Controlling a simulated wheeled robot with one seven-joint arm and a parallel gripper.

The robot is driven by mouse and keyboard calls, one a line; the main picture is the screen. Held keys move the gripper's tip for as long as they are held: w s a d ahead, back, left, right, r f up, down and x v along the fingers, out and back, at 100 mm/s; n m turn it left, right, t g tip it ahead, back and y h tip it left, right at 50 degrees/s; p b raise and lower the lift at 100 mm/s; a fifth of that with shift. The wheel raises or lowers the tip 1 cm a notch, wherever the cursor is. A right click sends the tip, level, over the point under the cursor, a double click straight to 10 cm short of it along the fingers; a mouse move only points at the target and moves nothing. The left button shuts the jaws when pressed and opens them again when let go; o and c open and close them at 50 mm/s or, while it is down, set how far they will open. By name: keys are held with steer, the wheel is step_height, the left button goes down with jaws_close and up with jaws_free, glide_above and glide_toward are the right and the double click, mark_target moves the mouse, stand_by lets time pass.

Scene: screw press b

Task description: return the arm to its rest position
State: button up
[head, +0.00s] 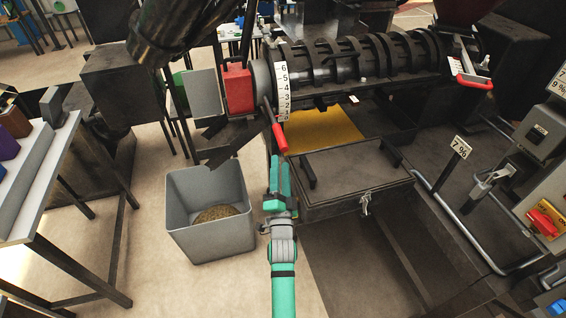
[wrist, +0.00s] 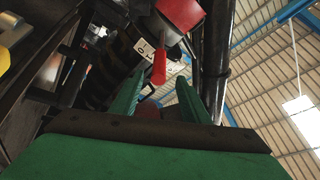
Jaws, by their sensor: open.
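My green arm reaches up from the bottom of the head view, with my gripper (head: 279,172) in front of the screw press (head: 350,62). In the wrist view my gripper (wrist: 158,97) has its two green fingers apart, with nothing seen held between them. A red-handled lever (head: 280,138) is just beyond the fingertips. In the wrist view its red grip (wrist: 159,66) shows past the fingers, apart from them as far as I can tell. The lever stands beside a white number scale (head: 283,92).
A grey bin (head: 207,243) holding brownish material stands left of my arm. A dark lidded box (head: 345,176) with a latch is close on the right. A table (head: 35,185) is at the left, and a control panel with a red-orange switch (head: 543,222) at the right.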

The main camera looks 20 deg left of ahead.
steer(key=s+d+f+g+h, duration=0.1)
steer(key=s+d+f+h, duration=0.15)
steer(key=s, duration=0.65)
steer(key=s+d+f+h, duration=0.15)
steer(key=s+f, duration=0.25)
steer(key=s, duration=0.4)
steer(key=s+d+f+g+h, duration=0.1)
steer(key=s+f+h, duration=0.15)
steer(key=s, duration=0.65)
steer(key=s+d+n+g, duration=0.1)
steer(key=s+d+n, duration=0.3)
steer(key=s, duration=0.7)
steer(key=s+d+n+g, duration=0.2)
steer(key=s+d+n, duration=0.2)
steer(key=s+d, duration=0.4)
steer(key=s, duration=0.3)
steer(key=shift+r+n+g, duration=0.3)
steer(key=shift+r+n, duration=0.1)
